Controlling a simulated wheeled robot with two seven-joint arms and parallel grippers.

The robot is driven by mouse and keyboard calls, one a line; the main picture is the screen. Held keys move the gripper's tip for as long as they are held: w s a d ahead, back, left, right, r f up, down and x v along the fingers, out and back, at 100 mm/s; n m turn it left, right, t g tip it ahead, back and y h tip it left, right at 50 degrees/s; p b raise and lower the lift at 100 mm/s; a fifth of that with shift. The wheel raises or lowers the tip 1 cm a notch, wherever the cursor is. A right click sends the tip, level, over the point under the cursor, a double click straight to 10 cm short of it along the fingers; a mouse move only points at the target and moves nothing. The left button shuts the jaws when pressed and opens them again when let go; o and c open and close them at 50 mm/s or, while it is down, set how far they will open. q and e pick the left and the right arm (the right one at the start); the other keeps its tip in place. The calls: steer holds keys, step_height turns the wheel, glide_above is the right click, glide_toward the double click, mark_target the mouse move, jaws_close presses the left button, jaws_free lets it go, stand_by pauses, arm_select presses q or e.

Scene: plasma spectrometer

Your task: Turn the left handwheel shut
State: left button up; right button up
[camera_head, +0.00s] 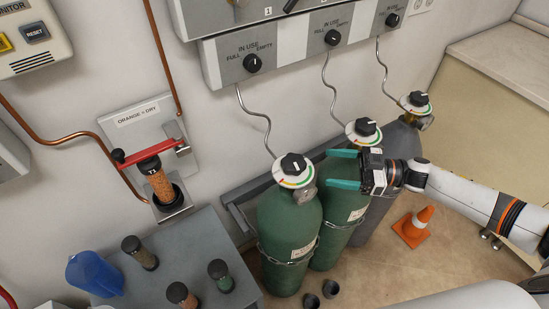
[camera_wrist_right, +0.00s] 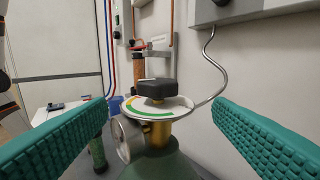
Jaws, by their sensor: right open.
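The left handwheel (camera_head: 293,164) is a black knob above a white dial with coloured marks, on top of the left green cylinder (camera_head: 289,225). In the right wrist view the handwheel (camera_wrist_right: 155,88) stands ahead, on a brass valve with a round gauge (camera_wrist_right: 128,138) beside it. My right gripper (camera_head: 332,168) comes in from the right with its teal fingers open and pointing at the handwheel. Its fingertips are still a little apart from the knob. In the wrist view the fingers (camera_wrist_right: 160,105) frame the handwheel on both sides, with nothing between the pads. My left gripper is not in view.
The middle handwheel (camera_head: 364,131) and right handwheel (camera_head: 415,103) top the neighbouring cylinders. A thin metal hose rises from each valve to the wall panel (camera_head: 290,52). A grey table (camera_head: 190,250) with several small jars stands left.

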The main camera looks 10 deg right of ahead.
mark_target(294, 161)
steer(key=p+x, duration=0.2)
steer(key=x, duration=0.7)
steer(key=shift+a+r+p, duration=0.1)
steer(key=shift+a+p, duration=0.1)
steer(key=shift+p, duration=0.2)
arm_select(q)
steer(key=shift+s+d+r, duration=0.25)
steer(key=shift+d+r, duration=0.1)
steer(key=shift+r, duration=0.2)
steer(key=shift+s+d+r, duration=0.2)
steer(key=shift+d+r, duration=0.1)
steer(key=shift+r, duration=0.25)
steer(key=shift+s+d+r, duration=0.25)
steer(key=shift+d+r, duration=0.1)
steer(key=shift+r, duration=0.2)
arm_select(e)
steer(key=shift+w+a, duration=0.15)
steer(key=shift+a, duration=0.45)
steer(key=shift+c, duration=0.2)
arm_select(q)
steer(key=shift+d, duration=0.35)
arm_select(e)
steer(key=c, duration=0.9)
